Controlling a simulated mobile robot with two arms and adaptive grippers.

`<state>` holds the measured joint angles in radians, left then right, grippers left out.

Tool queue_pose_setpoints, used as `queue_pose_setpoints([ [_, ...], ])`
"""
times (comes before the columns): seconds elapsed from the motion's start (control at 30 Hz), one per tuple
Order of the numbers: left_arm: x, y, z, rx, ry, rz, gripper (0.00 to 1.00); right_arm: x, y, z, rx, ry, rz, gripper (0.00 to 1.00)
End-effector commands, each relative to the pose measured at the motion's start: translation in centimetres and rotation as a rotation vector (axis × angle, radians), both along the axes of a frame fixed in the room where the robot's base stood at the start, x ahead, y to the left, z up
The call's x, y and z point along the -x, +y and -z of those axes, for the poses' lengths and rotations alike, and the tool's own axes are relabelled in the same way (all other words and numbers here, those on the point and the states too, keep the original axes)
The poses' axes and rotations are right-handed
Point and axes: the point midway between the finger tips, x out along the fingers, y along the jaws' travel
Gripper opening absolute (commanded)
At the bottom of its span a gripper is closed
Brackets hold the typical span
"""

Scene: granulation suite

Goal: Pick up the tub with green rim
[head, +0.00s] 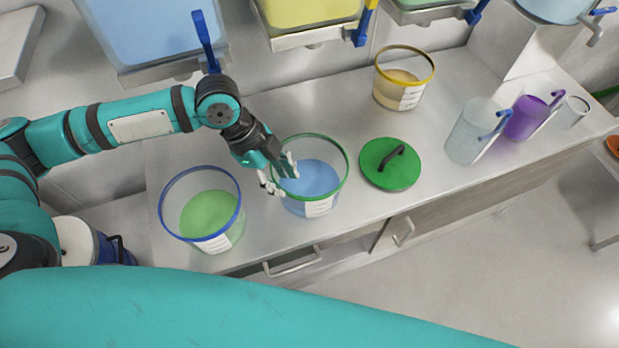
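The tub with green rim (318,206) stands upright on the steel counter in the head view. It is clear, holds blue material and has a white label on its front. My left gripper (278,175) is at the left side of this tub's rim. Its fingers are apart, one inside the rim and one outside, with the wall between them. I cannot tell whether they touch the wall. The tub rests on the counter. My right gripper is not in view; a large teal arm link of mine crosses the bottom of the view.
A blue-rimmed tub (212,243) with green material stands close on the left. A green lid (390,164) lies to the right. A yellow-rimmed tub (402,100) stands farther back. A clear jug (470,135) and a purple jug (527,117) stand at right. Dispensers with blue levers hang behind.

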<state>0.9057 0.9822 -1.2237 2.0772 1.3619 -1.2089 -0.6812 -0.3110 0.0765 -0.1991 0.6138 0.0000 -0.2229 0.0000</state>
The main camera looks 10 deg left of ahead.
Motion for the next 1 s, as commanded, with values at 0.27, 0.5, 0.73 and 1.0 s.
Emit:
queue_pose_setpoints([
  [0.27, 0.0, -1.3, 3.0, 0.000, -0.001, 0.001, 0.32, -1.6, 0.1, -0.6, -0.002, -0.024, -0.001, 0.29],
  [0.5, 0.2, -2.4, 5.2, 0.000, 0.003, 0.001, 0.32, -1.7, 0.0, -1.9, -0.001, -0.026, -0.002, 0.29],
  [0.73, 0.1, -3.4, 7.7, 0.000, -0.001, 0.000, 0.32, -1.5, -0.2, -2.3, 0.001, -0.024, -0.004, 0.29],
  [1.0, 0.1, -3.4, 7.9, 0.000, -0.001, 0.000, 0.27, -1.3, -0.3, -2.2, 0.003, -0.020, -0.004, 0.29],
])
